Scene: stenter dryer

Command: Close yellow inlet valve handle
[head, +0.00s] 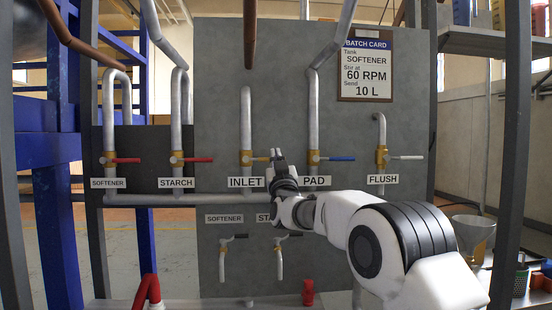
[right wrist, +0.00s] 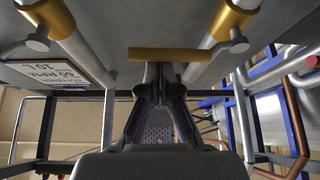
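The yellow inlet valve handle (head: 261,159) sticks out to the right from its brass valve body, above the INLET label (head: 246,182). It lies level, across the vertical pipe. My right gripper (head: 276,154) is at the handle's right end, its fingertips hiding that end. In the right wrist view the handle (right wrist: 165,54) is a level yellow bar just beyond the tips of my right gripper (right wrist: 159,72). The fingertips are close together and the bar crosses in front of both. I cannot tell whether they touch it. My left gripper is not in view.
Two small taps (head: 279,260) hang below. A batch card (head: 367,65) is on the panel. A funnel (head: 472,232) stands at the right.

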